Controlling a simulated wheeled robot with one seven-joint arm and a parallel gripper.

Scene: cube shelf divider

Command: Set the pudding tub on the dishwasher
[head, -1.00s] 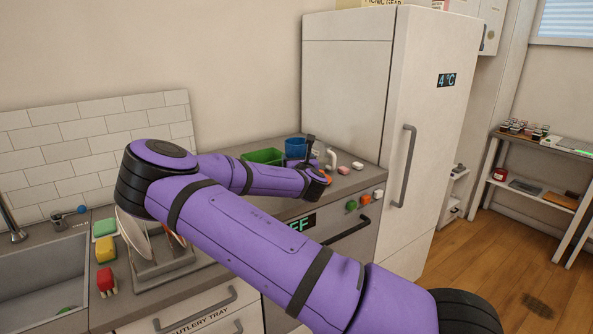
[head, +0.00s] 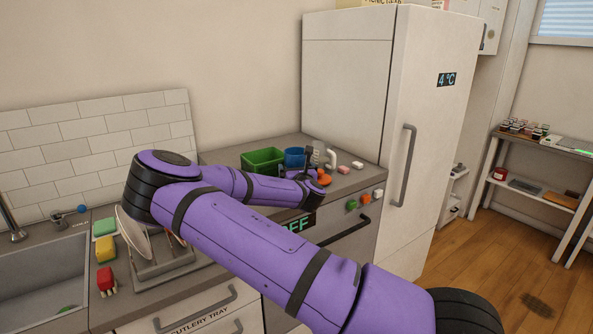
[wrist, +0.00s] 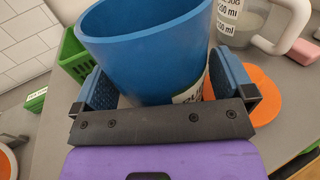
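The pudding tub is a blue tub (wrist: 150,50) with a partly visible label starting "PU". My gripper (wrist: 165,88) has one finger on each side of it and appears shut on it. In the head view the tub (head: 295,157) is upright above the dishwasher top, beside a green basket, and my gripper (head: 312,165) is at its right. The dishwasher (head: 345,240) is the grey unit with a display reading "OFF", knobs and a dark handle. My arm hides part of its front. I cannot tell whether the tub's base touches the top.
The green basket (head: 262,160) stands left of the tub. An orange disc (wrist: 262,97) lies close to the right finger, with a measuring jug (wrist: 245,22) behind it. Pink (head: 343,169) and white (head: 358,164) blocks lie farther right. The fridge (head: 395,130) stands behind right.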

